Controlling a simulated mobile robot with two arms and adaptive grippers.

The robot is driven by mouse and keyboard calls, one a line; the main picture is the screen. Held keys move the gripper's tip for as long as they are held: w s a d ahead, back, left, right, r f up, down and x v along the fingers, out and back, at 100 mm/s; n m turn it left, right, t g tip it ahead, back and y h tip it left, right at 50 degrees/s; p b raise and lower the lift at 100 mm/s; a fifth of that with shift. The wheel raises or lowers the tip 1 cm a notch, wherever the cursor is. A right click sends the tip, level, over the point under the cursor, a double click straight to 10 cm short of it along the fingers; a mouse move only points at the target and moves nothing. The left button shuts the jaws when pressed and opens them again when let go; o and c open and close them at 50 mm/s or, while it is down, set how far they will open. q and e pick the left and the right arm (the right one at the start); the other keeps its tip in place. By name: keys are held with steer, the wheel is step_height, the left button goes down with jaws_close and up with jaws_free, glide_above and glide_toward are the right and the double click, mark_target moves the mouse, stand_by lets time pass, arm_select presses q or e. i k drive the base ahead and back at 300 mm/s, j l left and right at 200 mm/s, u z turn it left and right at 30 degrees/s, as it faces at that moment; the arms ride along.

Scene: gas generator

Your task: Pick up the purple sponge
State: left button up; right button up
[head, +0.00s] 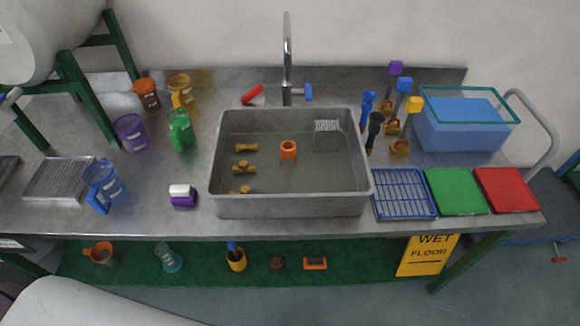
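The purple sponge (183,201) lies on the steel counter, left of the sink's front left corner. It is a small block with a purple body and a white top layer. Nothing touches it and it is fully in view. Neither of my grippers shows in the head view.
A steel sink (290,205) with a tap (287,60) stands right of the sponge. A blue jug (105,185) stands to its left, with purple (130,133) and green (181,130) jugs behind. The counter (165,222) around the sponge is clear.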

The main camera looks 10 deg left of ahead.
mark_target(181, 195)
steer(key=u, duration=1.35)
